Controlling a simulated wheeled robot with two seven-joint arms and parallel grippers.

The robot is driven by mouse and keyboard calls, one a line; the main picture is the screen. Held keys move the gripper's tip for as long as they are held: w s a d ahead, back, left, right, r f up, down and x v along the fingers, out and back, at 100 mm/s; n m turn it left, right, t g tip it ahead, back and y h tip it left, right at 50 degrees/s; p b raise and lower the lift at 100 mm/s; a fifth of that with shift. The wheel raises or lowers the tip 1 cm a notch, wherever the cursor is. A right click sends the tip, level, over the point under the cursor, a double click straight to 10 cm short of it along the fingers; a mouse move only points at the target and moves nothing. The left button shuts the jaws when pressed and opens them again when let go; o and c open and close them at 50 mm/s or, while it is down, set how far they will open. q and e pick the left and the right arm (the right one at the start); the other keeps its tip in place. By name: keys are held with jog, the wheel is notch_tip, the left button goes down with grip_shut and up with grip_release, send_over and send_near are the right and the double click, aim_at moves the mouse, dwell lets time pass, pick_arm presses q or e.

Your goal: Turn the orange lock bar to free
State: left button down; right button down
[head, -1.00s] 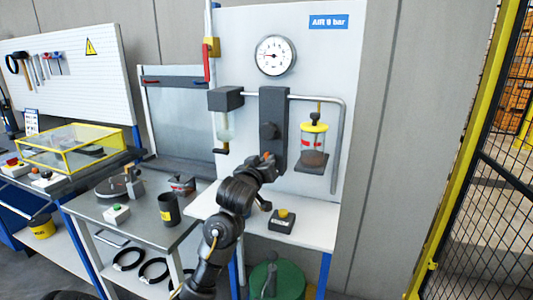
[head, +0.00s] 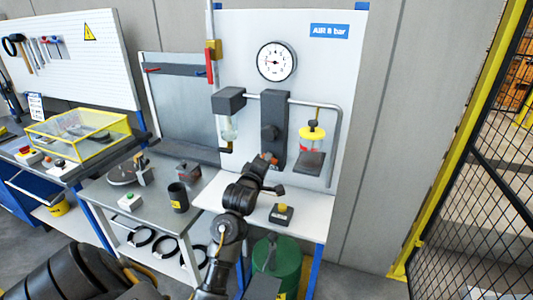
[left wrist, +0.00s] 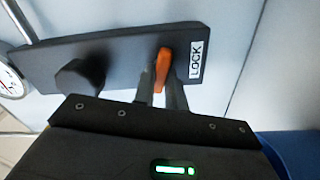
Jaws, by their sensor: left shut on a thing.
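The orange lock bar (left wrist: 162,68) sits near the end of a dark upright block (left wrist: 115,58), beside a white LOCK label (left wrist: 196,60). In the left wrist view the bar lies across the block's long side. My left gripper (left wrist: 161,92) is shut on the bar, with a dark finger on either side of it. In the head view the bar is a small orange spot (head: 273,159) low on the block (head: 273,115), mostly hidden by my left gripper (head: 266,166). My right gripper is not in view.
A dark knob (head: 268,132) is on the block above the bar. A pressure gauge (head: 276,62) hangs above.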

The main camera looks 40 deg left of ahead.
pick_arm(q)
jog(key=shift+f+n+p, duration=0.1)
jog(key=shift+n+p, duration=1.1)
jog(key=shift+n, duration=0.6)
jog(key=c, duration=1.4)
grip_release()
jog(key=shift+c, duration=0.2)
jog(key=b+v, duration=0.3)
jog(key=v, duration=0.8)
